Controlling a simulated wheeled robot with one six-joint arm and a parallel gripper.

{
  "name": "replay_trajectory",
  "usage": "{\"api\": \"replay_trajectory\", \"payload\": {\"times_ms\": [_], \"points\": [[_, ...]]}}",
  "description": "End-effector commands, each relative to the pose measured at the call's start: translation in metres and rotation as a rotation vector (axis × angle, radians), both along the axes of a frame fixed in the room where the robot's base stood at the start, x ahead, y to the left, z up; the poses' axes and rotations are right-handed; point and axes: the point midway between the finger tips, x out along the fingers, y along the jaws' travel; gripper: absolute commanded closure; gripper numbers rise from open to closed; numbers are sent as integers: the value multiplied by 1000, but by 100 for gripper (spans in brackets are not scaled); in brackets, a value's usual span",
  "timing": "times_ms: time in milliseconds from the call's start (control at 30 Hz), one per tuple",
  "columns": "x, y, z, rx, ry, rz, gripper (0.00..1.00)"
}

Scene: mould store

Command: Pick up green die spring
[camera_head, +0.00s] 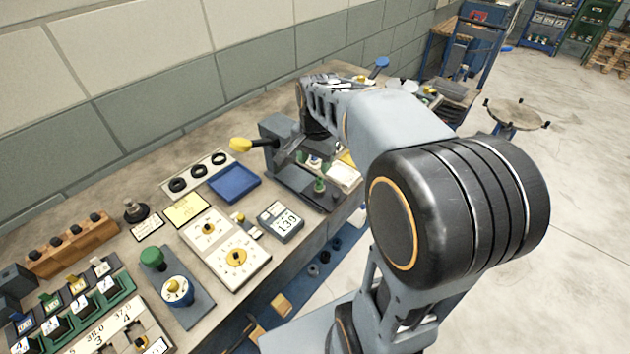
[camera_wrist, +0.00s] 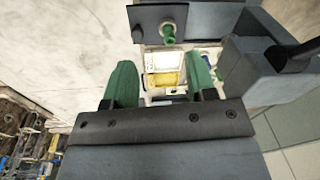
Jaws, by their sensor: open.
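A small green die spring (camera_head: 319,185) stands upright on the grey fixture at the bench's right front edge.
The grey fixture (camera_head: 282,137) has a yellow-knobbed lever (camera_head: 240,144) on its left. Open floor (camera_head: 570,190) is on the right.

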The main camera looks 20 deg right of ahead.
Motion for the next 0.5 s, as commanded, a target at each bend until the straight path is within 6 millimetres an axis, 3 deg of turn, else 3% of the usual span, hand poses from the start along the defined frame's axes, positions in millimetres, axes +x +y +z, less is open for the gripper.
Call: {"api": "replay_trajectory", "payload": {"times_ms": [100,267,500], "points": [[26,-20,5,22,51,-219,49],[43,-34,-1,34,86,-391,49],[47,-37,-40,36,98,-442,49]]}}
